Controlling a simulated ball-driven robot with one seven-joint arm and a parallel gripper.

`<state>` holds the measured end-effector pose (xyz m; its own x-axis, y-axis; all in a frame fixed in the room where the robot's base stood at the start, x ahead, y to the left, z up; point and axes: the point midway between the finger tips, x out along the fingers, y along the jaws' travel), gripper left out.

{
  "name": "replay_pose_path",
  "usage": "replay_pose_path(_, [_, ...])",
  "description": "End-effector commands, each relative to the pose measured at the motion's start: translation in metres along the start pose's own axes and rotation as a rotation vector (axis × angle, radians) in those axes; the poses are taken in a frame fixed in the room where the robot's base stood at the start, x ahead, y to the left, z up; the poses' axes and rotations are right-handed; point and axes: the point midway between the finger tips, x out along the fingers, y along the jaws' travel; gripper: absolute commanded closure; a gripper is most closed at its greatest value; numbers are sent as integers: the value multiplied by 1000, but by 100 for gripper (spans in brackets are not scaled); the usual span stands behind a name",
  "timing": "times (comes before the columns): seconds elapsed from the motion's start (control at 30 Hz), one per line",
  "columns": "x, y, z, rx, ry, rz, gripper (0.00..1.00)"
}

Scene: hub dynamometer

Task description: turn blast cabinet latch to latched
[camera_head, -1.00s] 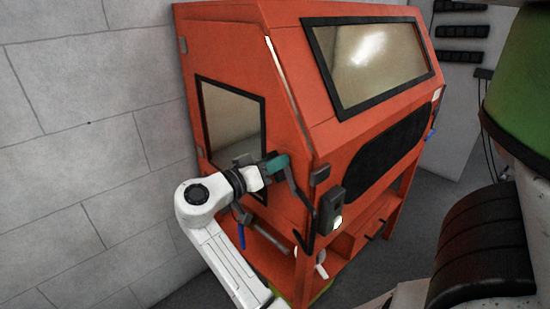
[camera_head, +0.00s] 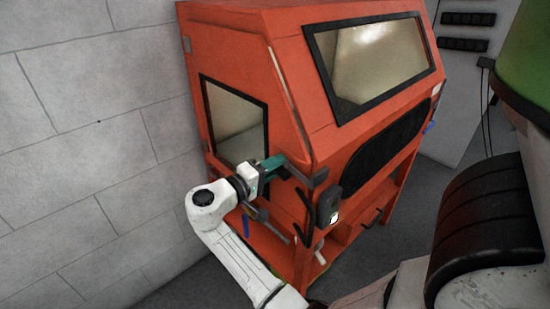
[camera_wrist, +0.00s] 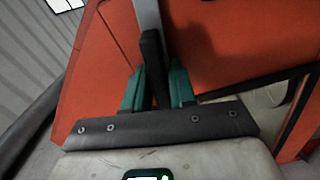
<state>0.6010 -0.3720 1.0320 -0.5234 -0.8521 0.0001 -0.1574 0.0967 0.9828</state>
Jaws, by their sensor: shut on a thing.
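The blast cabinet (camera_head: 283,95) is a large orange cabinet with a window in its side door and another in its sloped front. Its latch (camera_head: 300,171) is a dark grey bent lever near the front corner, beside the side window. My gripper (camera_head: 275,163), with teal fingers, is at the lever's near end. In the wrist view, the teal fingers of my gripper (camera_wrist: 157,88) close on both sides of the dark latch handle (camera_wrist: 151,62). A grey bar runs up behind the handle. The latch's catch is too small to make out.
A dark box with a lit spot (camera_head: 329,206) sits on the corner just below the latch. A blue handle (camera_head: 246,225) and rods show under the cabinet. A block wall (camera_head: 80,150) stands on the left. A green rounded object (camera_head: 525,60) fills the upper right.

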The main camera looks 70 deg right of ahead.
Motion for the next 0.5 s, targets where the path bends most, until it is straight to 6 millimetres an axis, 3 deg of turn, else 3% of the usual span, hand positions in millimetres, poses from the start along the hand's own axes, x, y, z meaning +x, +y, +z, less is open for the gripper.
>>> replay_pose_path(0.5, [-1,-2,-1,-193,4,0,100])
